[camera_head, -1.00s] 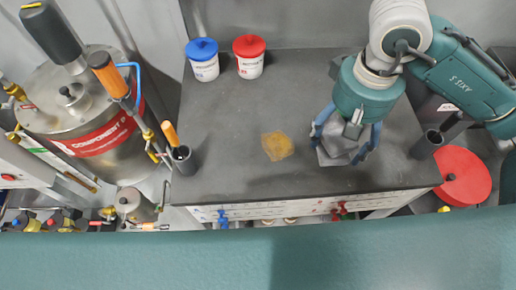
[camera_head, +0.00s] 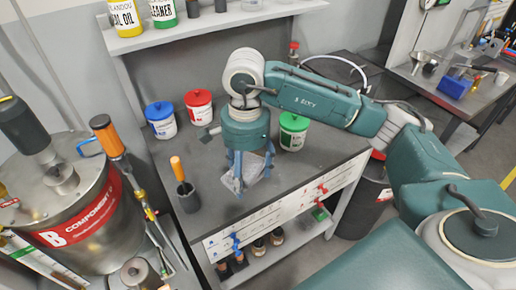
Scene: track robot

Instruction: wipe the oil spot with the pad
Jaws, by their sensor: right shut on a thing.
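My right gripper (camera_head: 250,172) comes in from the right and points down at the dark worktop (camera_head: 218,218). It is shut on the grey pad (camera_head: 256,164), which shows between and behind its blue fingers. The pad is low over the worktop; I cannot tell whether it touches the surface. The oil spot does not show now; the gripper and pad seem to cover its place. My left gripper is not in view.
Blue-lidded (camera_head: 161,120), red-lidded (camera_head: 199,106) and green-lidded (camera_head: 292,131) tubs stand around the gripper. An orange-handled tool in a dark holder (camera_head: 187,190) stands to the left. A metal drum (camera_head: 75,215) is farther left. The front worktop is clear.

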